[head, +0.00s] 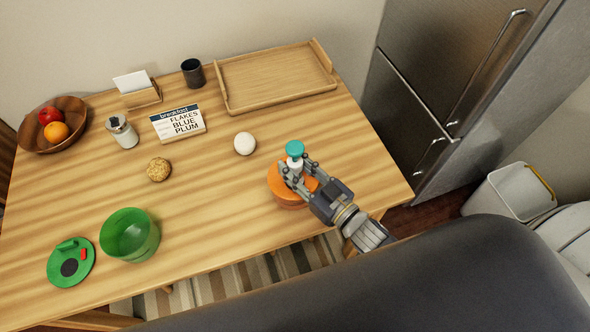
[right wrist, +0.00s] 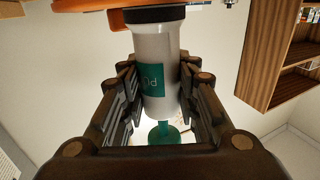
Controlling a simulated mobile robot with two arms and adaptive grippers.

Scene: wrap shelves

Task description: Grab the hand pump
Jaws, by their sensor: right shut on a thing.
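The hand pump is a white bottle with a teal head (head: 295,150), in the right half of the table in the head view. My right gripper (head: 297,172) is shut around its body, with a finger on each side. In the right wrist view the white bottle (right wrist: 155,55) appears upside down, with a teal label and teal pump head, between the fingers (right wrist: 160,92). My left gripper is not in view.
A white ball (head: 245,144) lies left of the pump. A wooden tray (head: 230,107), dark cup (head: 193,73), small sign (head: 178,122), green bowl (head: 128,238) and fruit bowl (head: 30,142) stand elsewhere on the wooden table (head: 215,205). Its middle is mostly clear.

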